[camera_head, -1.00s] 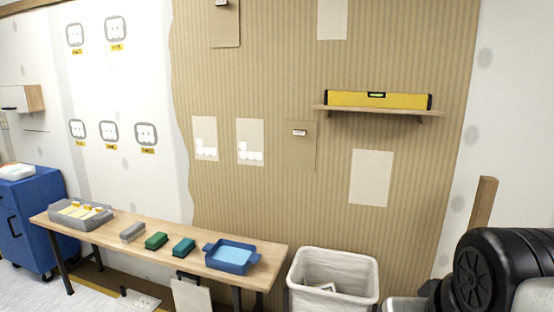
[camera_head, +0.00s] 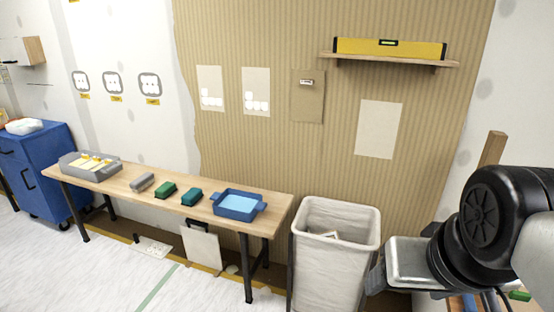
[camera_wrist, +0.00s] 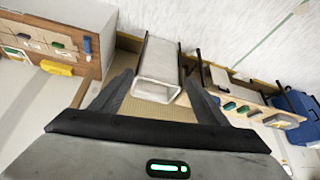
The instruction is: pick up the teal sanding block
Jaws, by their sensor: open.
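The teal sanding block (camera_head: 191,197) lies on the wooden bench (camera_head: 125,179) in the head view, between a green block (camera_head: 165,190) and a blue tray (camera_head: 239,206). It also shows small in the wrist view (camera_wrist: 229,106), among the things on the bench at right. My gripper (camera_wrist: 160,82) is open and empty in the wrist view, its two fingers spread on either side of the white bin.
A grey block (camera_head: 142,182) and a grey tray (camera_head: 90,166) with yellow-and-white items stand further left on the bench. A white bin (camera_head: 334,260) stands right of the bench. A blue cabinet (camera_head: 40,165) is at the far left. The floor before the bench is clear.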

